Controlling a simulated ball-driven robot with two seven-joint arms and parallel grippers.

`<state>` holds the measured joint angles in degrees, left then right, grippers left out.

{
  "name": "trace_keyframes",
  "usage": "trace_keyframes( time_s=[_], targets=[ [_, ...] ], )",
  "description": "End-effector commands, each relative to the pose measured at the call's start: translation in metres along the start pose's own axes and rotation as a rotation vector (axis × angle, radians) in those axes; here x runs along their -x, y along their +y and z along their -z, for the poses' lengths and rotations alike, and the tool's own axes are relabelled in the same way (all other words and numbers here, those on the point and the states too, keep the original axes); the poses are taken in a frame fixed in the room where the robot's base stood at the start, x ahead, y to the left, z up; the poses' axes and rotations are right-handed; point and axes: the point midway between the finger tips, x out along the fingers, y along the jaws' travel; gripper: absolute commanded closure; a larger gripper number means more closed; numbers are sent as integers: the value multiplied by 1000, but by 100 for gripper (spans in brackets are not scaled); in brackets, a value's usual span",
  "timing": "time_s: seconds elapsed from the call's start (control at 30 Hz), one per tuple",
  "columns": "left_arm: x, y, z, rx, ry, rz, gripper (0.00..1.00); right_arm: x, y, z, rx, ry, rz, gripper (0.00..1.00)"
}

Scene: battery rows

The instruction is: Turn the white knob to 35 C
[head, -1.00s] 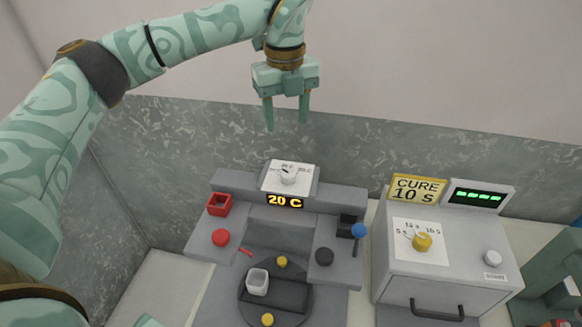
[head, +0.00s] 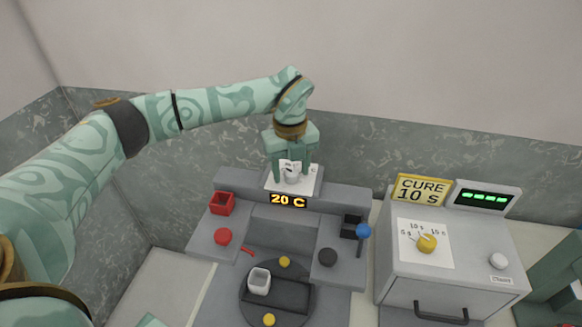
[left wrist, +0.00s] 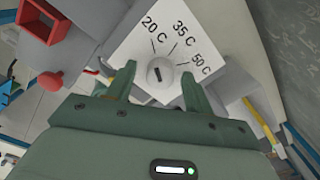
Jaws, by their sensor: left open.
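The white knob (head: 291,176) stands on a white dial plate (head: 307,187) at the back of the grey machine. In the left wrist view the knob (left wrist: 160,75) has a dark pointer mark, and the plate (left wrist: 130,45) reads 20 C, 35 C and 50 C. The mark lies nearest the 20 C line. The orange display (head: 288,201) reads 20 C. My left gripper (head: 291,182) is open, its fingers on either side of the knob; in the left wrist view, gaps show between the fingers (left wrist: 157,82) and the knob.
A red open box (head: 222,203) and red button (head: 223,237) sit left of the dial. A blue-tipped lever (head: 363,231) stands to the right. A grey oven (head: 450,270) with a yellow knob is further right. A white cup (head: 259,281) stands on the round platform.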

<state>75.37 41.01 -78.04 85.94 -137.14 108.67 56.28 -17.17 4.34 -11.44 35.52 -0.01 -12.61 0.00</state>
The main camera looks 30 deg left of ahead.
Motion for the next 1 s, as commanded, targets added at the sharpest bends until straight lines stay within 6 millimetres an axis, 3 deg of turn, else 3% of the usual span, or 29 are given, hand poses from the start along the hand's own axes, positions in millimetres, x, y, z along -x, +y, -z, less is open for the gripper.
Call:
trace_keyframes(
  time_s=[0.03, 0.2, 0.57, 1.0],
  targets=[
    [0, 0, 0, 0, 0, 0, 48, 0, 1, 0, 1, 0, -1, 52],
    [0, 0, 0, 0, 0, 0, 93, 0, 3, -1, 2, -1, -4, 52],
    [2, 0, 0, -41, -1, 0, 92, 5, 4, 0, 3, 0, -5, 52],
    [5, -1, -1, -352, 3, 1, 92, 34, 6, 6, 3, 7, -8, 52]
  ],
)
